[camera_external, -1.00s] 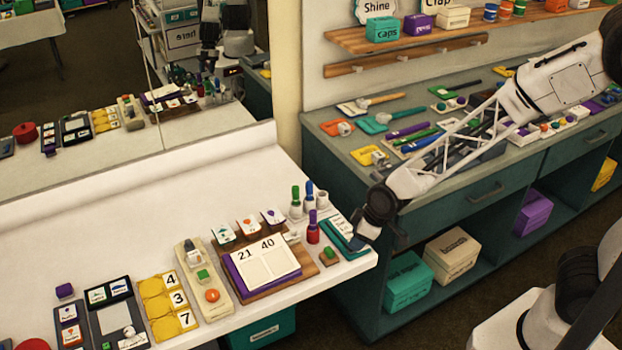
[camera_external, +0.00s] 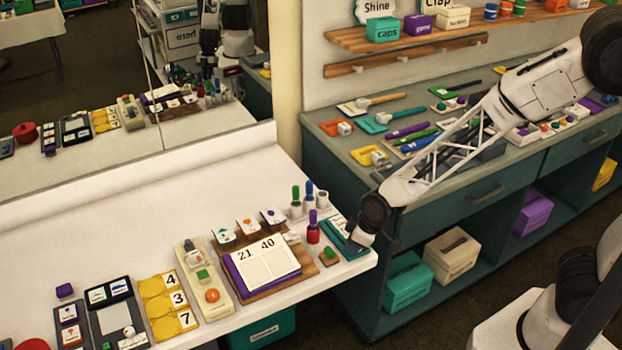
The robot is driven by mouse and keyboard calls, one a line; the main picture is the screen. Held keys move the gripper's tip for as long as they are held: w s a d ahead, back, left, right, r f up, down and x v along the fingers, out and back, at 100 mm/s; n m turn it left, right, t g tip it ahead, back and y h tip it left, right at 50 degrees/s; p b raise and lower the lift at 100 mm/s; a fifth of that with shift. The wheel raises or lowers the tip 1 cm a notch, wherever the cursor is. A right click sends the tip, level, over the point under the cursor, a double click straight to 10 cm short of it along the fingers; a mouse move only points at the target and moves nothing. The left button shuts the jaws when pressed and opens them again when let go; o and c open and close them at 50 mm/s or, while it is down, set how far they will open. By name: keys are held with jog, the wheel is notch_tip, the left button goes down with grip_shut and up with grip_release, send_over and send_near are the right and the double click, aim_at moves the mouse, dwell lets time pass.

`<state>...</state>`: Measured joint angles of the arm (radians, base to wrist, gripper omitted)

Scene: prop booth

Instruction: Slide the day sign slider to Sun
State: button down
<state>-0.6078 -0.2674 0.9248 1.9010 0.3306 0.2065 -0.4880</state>
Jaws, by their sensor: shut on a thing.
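A teal board with a white lettered card, which looks like the day sign (camera_external: 337,236), lies at the right end of the white counter. Its lettering is too small to read. My gripper (camera_external: 357,239) reaches in from the right and is down at the board's right side, shut on what appears to be the sign's slider. The slider and the fingertips are mostly hidden by the gripper body, and I cannot tell which day it points to.
Green and blue stampers stand behind. The teal cabinet (camera_external: 345,165) is close on the right. The rear left counter is clear.

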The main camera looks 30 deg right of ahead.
aim_at(323, 222)
jog(key=shift+w, duration=0.1)
jog(key=w, duration=1.3)
jog(key=shift+w, duration=0.2)
jog(key=c, duration=1.1)
grip_release()
jog(key=shift+o, duration=0.2)
jog(key=v, duration=0.7)
jog(key=shift+r, duration=0.35)
jog(key=shift+s+d, duration=0.1)
